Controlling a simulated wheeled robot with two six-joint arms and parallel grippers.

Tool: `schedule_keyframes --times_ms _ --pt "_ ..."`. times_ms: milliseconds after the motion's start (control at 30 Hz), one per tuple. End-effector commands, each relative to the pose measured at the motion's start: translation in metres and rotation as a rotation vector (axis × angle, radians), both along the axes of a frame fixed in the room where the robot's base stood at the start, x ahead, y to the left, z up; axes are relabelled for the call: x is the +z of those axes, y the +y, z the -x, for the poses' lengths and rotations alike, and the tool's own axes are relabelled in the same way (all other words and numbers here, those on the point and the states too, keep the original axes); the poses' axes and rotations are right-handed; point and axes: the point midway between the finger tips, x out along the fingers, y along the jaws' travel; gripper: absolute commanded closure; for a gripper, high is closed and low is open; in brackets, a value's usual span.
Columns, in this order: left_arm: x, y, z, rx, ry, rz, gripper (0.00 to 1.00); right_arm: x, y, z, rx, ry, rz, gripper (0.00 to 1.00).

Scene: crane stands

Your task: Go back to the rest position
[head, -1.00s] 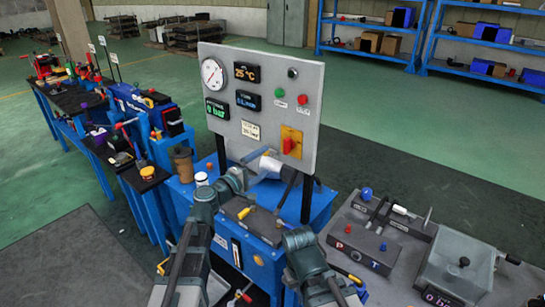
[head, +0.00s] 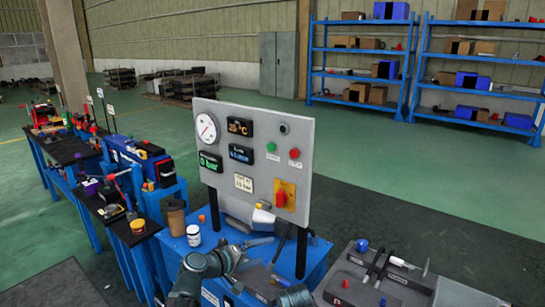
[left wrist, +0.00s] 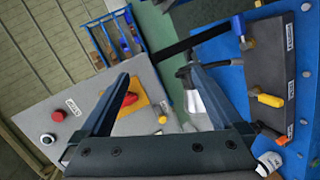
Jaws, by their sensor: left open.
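My left gripper (head: 248,252) is in front of the grey control panel (head: 231,187), low near the blue stand. In the left wrist view its two fingers (left wrist: 157,78) are spread with nothing between them. The panel carries a gauge, lit displays, buttons and a red knob on a yellow plate (head: 285,195). A piece of my right arm shows at the bottom edge of the head view; its gripper fingers are not visible.
The blue stand (head: 207,290) holds a white jar (head: 193,235) and a brown cup (head: 176,218). A grey bench (head: 408,277) with levers is at right. Cluttered tables run along the left. Blue shelves (head: 362,53) stand far back. Green floor is open behind the panel.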

Motion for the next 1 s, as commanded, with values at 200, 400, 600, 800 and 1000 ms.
schedule_keyframes --times_ms 200,400,600,800,1000 --pt "-0.073 0.007 0.059 -0.190 0.135 -0.392 0.00 0.000 0.000 0.000 0.000 0.000 0.000 1.00" --pt "-0.123 0.047 0.112 -0.318 0.300 -0.729 0.00 0.000 0.000 0.000 0.000 0.000 0.000 1.00" --pt "-0.145 0.096 0.154 -0.385 0.464 -0.999 0.00 0.000 0.000 0.000 0.000 0.000 0.000 1.00" --pt "-0.130 0.087 0.183 -0.488 0.526 -1.157 0.00 0.018 0.000 0.000 0.000 0.000 0.000 1.00" --pt "-0.109 0.039 0.209 -0.629 0.501 -1.237 0.00 0.039 0.000 0.000 0.000 0.000 0.000 1.00"
